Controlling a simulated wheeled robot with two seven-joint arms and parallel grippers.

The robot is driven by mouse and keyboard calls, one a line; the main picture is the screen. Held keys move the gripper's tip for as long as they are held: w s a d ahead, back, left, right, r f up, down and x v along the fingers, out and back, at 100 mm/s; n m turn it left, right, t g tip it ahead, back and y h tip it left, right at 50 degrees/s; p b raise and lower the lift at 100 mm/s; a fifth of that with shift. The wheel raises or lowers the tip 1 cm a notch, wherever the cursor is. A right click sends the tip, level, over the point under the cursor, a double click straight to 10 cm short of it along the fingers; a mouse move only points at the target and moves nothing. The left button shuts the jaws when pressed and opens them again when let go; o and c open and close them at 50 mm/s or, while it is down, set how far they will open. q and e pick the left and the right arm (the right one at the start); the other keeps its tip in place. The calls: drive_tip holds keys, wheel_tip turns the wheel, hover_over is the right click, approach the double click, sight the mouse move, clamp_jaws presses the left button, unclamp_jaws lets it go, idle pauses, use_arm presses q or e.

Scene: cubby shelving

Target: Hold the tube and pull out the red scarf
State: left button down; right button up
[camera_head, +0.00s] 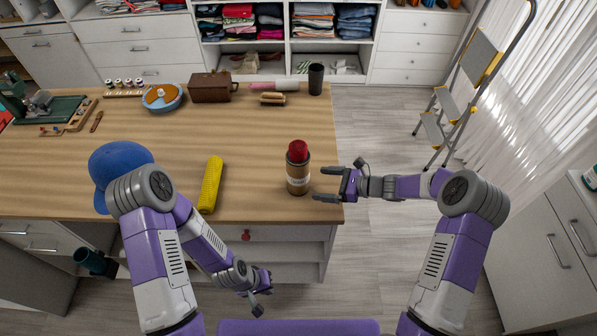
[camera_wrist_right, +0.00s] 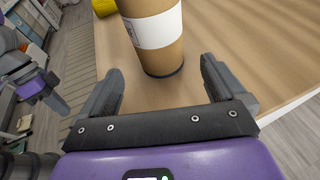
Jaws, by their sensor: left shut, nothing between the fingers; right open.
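The brown tube (camera_head: 298,179) with a white label stands upright near the front right corner of the wooden table. The red scarf (camera_head: 298,151) bulges out of its top. My right gripper (camera_head: 320,184) is open just to the right of the tube, its fingers pointing at it. In the right wrist view the tube (camera_wrist_right: 157,55) stands ahead of and between the lines of the open fingers (camera_wrist_right: 160,80); its top and the scarf are out of frame there. My left gripper (camera_head: 262,291) is shut and empty, low in front of the table edge, away from the tube.
On the table (camera_head: 255,150) are a yellow roller (camera_head: 210,184), a blue cap (camera_head: 118,165), a brown case (camera_head: 211,88), a brush (camera_head: 273,99) and a black cup (camera_head: 316,79). The table around the tube is clear. A stepladder (camera_head: 463,90) stands at the right.

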sight(308, 183)
drive_tip(key=b+x, duration=0.2)
drive_tip(key=x, duration=0.4)
drive_tip(key=shift+a+f, duration=0.1)
drive_tip(key=shift+f, duration=0.05)
drive_tip(key=shift+b+x, duration=0.4)
drive_tip(key=shift+x, duration=0.5)
drive_tip(key=shift+c, duration=0.2)
drive_tip(key=c, duration=0.7)
drive_tip(key=o, duration=0.6)
drive_tip(key=shift+o, duration=0.2)
drive_tip(key=c, duration=0.6)
